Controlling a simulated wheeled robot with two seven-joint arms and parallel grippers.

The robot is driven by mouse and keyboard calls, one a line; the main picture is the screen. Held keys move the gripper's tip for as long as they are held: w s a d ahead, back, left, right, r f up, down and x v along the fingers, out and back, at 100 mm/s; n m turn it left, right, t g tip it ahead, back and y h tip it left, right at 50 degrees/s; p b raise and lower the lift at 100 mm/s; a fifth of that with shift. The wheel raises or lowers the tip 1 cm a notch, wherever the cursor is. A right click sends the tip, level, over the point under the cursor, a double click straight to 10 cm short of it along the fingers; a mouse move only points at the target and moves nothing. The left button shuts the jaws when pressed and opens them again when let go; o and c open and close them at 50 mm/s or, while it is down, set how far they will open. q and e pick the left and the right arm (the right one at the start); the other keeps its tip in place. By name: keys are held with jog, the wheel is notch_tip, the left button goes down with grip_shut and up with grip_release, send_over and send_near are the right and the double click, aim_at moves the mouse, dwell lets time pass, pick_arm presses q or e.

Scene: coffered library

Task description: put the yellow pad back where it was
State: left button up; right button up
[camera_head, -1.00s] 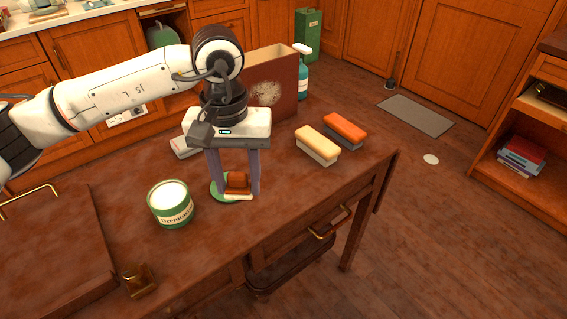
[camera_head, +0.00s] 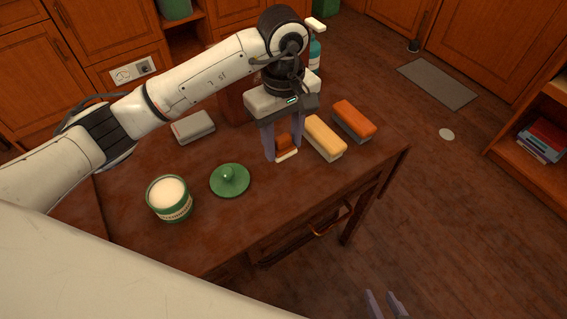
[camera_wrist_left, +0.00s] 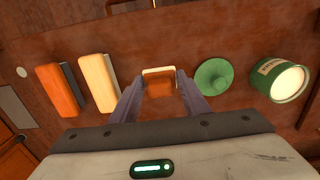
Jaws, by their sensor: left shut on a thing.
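The yellow pad (camera_head: 324,136) lies on the brown table right of my left gripper, with a pale grey lower layer; it also shows in the left wrist view (camera_wrist_left: 98,82). My left gripper (camera_head: 285,152) points down and is shut on a small brown block (camera_head: 284,144) with a whitish base, also seen in the wrist view (camera_wrist_left: 160,82). I cannot tell whether its base touches the table. The right fingertip is close beside the yellow pad. My right gripper (camera_head: 387,304) shows only its two fingertips, apart, at the bottom edge.
An orange pad (camera_head: 354,120) lies just right of the yellow one. A green knobbed lid (camera_head: 230,180) and an open green tin (camera_head: 169,198) stand left. A grey pad (camera_head: 193,128) lies behind. A teal bottle (camera_head: 314,52) stands behind my arm. The table front is clear.

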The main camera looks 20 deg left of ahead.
aim_at(283, 137)
pick_arm(q)
notch_tip(283, 137, down, 6)
jog(key=shift+f, duration=0.4)
jog(key=shift+f, duration=0.2)
jog(key=o, duration=0.9)
notch_tip(283, 137, up, 12)
jog(key=shift+r, duration=0.25)
